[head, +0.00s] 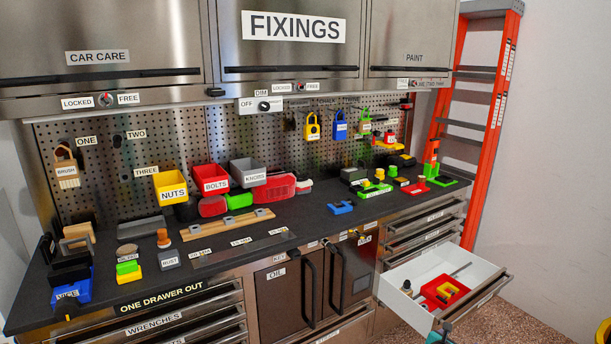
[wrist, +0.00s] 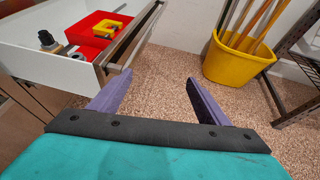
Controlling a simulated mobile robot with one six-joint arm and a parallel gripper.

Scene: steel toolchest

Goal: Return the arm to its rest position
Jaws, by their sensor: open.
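My gripper (wrist: 158,78) shows in the wrist view with its two purple fingers spread apart and nothing between them. It is over the speckled floor, to the right of an open white drawer (wrist: 38,68). In the head view a small teal part, apparently of my gripper, shows at the bottom edge, just below the front of the open drawer (head: 412,314); the fingers cannot be made out there. The rest of my arm is out of view.
The drawer juts out from the steel toolchest and holds a red tray (head: 443,291). A yellow bucket (wrist: 232,65) with long handles stands right of my gripper, near a dark metal rack (wrist: 304,75). An orange ladder (head: 492,125) leans at the wall. Carpet between drawer and bucket is clear.

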